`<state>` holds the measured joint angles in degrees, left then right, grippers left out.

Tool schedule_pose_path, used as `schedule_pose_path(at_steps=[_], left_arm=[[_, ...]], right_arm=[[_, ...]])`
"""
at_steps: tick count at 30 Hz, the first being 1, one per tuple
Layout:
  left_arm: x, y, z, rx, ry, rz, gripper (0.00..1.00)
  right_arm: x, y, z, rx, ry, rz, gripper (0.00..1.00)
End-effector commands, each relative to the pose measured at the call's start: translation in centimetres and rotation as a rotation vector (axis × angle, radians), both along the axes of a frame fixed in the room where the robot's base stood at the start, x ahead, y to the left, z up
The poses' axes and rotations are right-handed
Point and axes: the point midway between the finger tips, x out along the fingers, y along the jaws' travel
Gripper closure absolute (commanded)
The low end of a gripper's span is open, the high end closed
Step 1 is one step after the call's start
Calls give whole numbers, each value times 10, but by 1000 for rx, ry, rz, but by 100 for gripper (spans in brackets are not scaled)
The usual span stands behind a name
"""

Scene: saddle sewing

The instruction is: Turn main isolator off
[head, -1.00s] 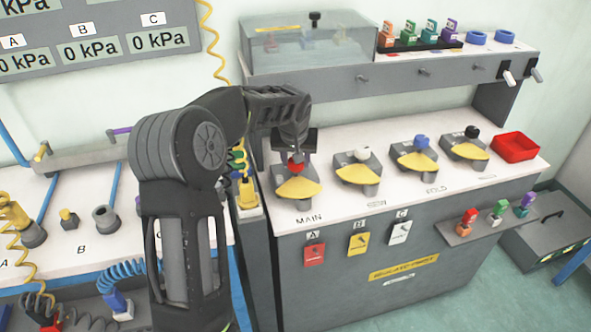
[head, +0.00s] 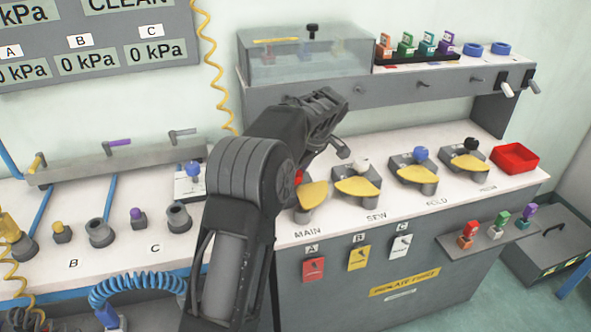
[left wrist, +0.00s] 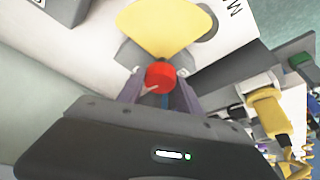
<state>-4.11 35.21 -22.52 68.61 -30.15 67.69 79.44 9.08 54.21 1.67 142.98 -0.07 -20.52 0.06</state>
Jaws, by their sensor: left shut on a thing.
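The main isolator is the leftmost switch on the white-topped bench, above the word MAIN. Its yellow plate (head: 312,194) shows in the head view, and my left arm covers most of its red knob (head: 299,177). In the left wrist view, the red knob (left wrist: 159,72) sits at the narrow end of the yellow plate (left wrist: 168,28). My left gripper (left wrist: 158,88) has a finger on each side of the knob and is shut on it. In the head view my arm hides these fingers. My right gripper is in neither view.
Switches with white (head: 362,165), blue (head: 421,153) and black knobs stand to the right. A red tray (head: 515,157) is at the bench's right end. Red, yellow and white tags (head: 399,247) hang on the front. A grey shelf with a clear box (head: 308,57) is behind.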

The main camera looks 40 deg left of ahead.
Motion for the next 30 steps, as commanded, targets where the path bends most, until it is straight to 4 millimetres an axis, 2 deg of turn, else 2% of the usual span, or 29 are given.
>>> schedule_pose_path(at_steps=[3,12,27,28,30], left_arm=[[1,-1,2,0,1,84,100],[2,0,1,-1,-1,213,100],[2,0,0,-2,-2,236,100],[2,0,0,-2,-1,235,56],[2,0,0,-2,-1,235,50]], right_arm=[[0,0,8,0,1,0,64],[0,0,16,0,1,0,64],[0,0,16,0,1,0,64],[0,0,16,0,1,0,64],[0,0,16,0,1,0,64]])
